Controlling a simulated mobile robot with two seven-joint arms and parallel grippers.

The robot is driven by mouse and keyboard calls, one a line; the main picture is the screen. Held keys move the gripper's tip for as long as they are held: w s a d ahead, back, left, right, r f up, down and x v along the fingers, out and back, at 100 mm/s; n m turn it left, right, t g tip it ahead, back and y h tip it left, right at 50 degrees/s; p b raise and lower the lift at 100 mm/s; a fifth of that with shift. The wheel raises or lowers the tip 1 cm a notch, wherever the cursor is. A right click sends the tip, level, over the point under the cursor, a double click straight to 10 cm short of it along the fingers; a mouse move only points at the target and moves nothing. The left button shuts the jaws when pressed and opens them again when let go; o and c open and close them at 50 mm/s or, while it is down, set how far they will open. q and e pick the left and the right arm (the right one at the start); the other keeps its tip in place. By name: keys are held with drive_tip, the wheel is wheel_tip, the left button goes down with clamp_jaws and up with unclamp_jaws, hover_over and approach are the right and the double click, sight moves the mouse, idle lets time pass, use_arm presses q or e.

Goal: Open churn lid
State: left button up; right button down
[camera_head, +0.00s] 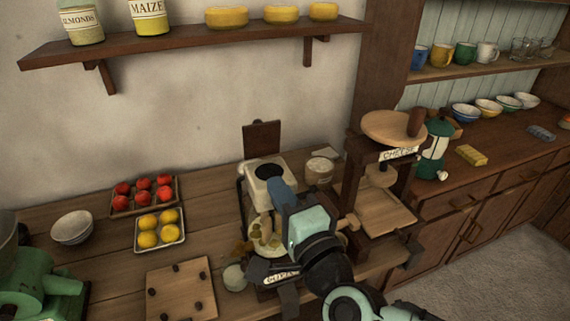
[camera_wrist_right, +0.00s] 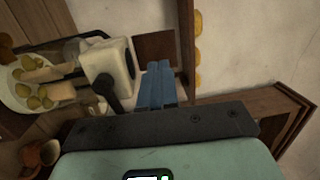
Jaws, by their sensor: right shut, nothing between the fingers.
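The churn (camera_head: 262,176) is a white box with a dark round opening in its top, on the wooden counter by the wall. A dark brown board (camera_head: 262,137), which looks like its lid, stands upright at the churn's back edge. In the right wrist view the churn (camera_wrist_right: 103,66) shows its opening and black crank, with the brown lid (camera_wrist_right: 155,46) beside it. My right gripper (camera_head: 279,186) is over the front right of the churn and hides part of it. Its blue fingers (camera_wrist_right: 157,84) are together and empty, appearing apart from the lid. My left gripper is out of view.
A plate of olives and pale blocks (camera_wrist_right: 30,88) sits in front of the churn. A wooden cheese press (camera_head: 385,205) stands close on the right. Trays of red fruit (camera_head: 145,193) and yellow fruit (camera_head: 160,230) are left. A wall shelf (camera_head: 190,42) hangs above.

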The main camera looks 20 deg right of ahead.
drive_tip(key=s+d+m+h, duration=0.1)
drive_tip(key=s+d+h, duration=0.1)
drive_tip(key=p, duration=0.2)
approach(262, 134)
drive_tip(key=shift+m+t, duration=0.3)
drive_tip(key=shift+t, duration=0.1)
drive_tip(key=w, duration=0.7)
drive_tip(key=shift+r, duration=0.1)
